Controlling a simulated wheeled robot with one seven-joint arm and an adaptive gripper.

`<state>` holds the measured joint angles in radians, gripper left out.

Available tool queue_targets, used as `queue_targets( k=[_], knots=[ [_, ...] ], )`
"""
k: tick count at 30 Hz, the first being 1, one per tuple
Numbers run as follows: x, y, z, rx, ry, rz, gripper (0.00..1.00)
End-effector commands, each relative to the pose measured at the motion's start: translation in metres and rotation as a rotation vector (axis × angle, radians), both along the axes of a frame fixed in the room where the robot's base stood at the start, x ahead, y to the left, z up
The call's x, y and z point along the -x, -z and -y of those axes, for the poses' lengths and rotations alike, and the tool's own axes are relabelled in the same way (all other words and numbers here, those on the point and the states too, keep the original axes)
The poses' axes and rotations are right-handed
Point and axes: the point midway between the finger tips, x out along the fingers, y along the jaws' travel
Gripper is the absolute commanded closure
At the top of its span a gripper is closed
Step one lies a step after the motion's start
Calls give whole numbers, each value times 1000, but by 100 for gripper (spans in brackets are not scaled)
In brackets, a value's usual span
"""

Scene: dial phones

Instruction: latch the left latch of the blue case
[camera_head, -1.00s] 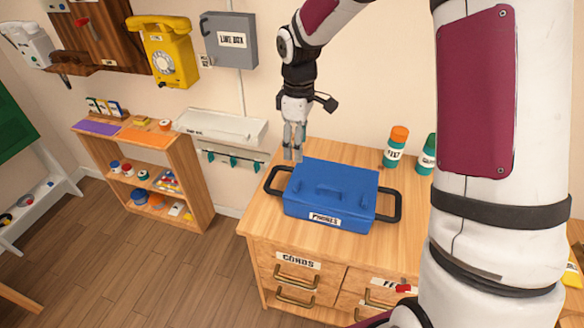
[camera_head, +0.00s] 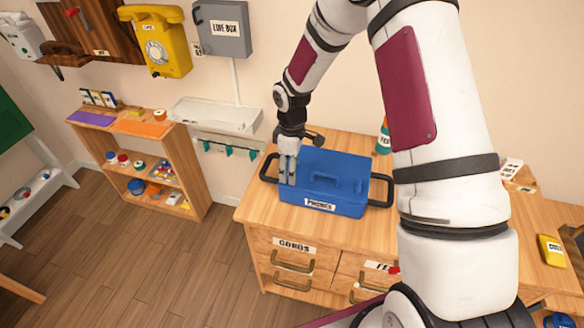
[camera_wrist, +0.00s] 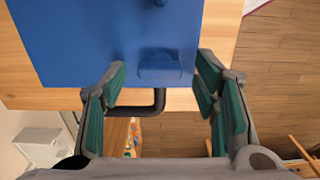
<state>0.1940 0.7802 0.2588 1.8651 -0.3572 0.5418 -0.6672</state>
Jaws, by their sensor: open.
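The blue case (camera_head: 346,168) labelled PHONES sits with its lid down on the wooden cabinet. Its black left side handle (camera_head: 267,169) shows beside my gripper (camera_head: 287,170), which points down at the case's left end. In the wrist view, the case (camera_wrist: 75,40) fills the upper part, and a small blue tab, apparently the left latch (camera_wrist: 160,70), stands at its edge. My gripper's green-padded fingers (camera_wrist: 162,66) are open, one on each side of the tab, with no contact visible. The left handle (camera_wrist: 145,108) lies below it. Whether the latch is fastened I cannot tell.
The cabinet top (camera_head: 255,208) is bare at the front left of the case. A teal bottle (camera_head: 383,140) stands behind the case, partly hidden by my arm.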

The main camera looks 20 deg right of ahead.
Motion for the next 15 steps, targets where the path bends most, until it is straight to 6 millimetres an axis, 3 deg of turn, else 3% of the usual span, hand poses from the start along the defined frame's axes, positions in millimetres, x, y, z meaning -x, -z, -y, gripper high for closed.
queue_targets(
  k=[11, 15],
  knots=[
    [0, 5, 0, 0, 0, 1, 47],
    [0, 5, 0, 0, 0, 1, 79]
  ],
)
